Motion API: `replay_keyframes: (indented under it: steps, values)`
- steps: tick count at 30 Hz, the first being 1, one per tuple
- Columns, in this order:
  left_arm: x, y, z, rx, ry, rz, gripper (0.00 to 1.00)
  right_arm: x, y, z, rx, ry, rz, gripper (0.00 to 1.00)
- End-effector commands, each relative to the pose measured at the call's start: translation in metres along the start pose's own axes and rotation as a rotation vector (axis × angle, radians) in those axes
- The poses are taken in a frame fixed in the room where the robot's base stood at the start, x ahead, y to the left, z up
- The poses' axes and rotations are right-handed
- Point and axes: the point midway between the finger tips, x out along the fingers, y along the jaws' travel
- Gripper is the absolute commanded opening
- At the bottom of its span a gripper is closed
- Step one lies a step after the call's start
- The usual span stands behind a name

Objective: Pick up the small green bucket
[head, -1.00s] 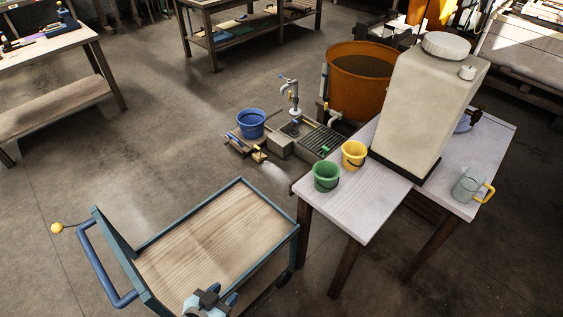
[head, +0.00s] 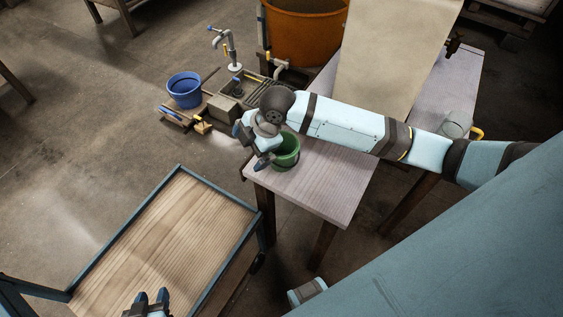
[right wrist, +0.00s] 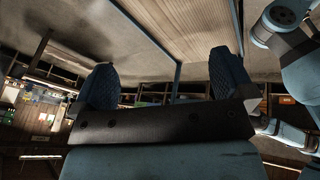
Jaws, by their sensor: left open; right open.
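The small green bucket (head: 287,152) stands upright near the left corner of the pale wooden table (head: 330,190). My right arm reaches in from the right, across the table, above and behind the bucket. My right gripper (head: 250,147) is open at the bucket's left side and overlaps its left edge in the head view. I cannot tell whether it touches. In the right wrist view the open jaws (right wrist: 163,85) have nothing between them, and the bucket does not show. My left gripper (head: 150,303) is open and empty over the cart, at the bottom of the head view.
A wooden-topped cart (head: 165,235) stands at lower left. A blue bucket (head: 185,90) stands by taps and a grate beyond the table. My arm hides the yellow bucket's place.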

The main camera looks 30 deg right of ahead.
Motion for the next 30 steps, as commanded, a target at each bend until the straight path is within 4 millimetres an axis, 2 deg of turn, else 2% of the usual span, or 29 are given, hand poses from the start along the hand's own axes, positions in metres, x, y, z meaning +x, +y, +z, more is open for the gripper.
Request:
replay_keyframes:
  steps: [1, 6, 12, 15, 17, 25, 30]
  values:
    - [0.008, 0.0, 0.014, -0.002, -0.004, 0.002, 0.43, -0.003, 0.008, 0.015, -0.07, -0.049, -0.034, 1.0]
    - [0.018, 0.001, 0.029, -0.009, -0.013, 0.006, 0.43, -0.034, 0.022, 0.051, -0.259, -0.18, -0.189, 1.0]
    - [0.023, 0.0, 0.033, -0.011, -0.006, 0.008, 0.43, -0.065, 0.028, 0.077, -0.367, -0.258, -0.31, 1.0]
    - [0.024, -0.001, 0.034, -0.011, -0.007, 0.008, 0.43, -0.069, 0.028, 0.083, -0.385, -0.271, -0.335, 1.0]
    - [0.025, -0.001, 0.034, -0.011, -0.008, 0.008, 0.43, -0.065, 0.026, 0.085, -0.39, -0.274, -0.343, 1.0]
    - [0.028, -0.002, 0.038, -0.015, -0.015, 0.008, 0.43, -0.017, 0.012, 0.102, -0.389, -0.273, -0.345, 1.0]
    - [0.029, -0.002, 0.039, -0.019, -0.017, 0.008, 0.43, 0.001, 0.008, 0.108, -0.389, -0.272, -0.341, 1.0]
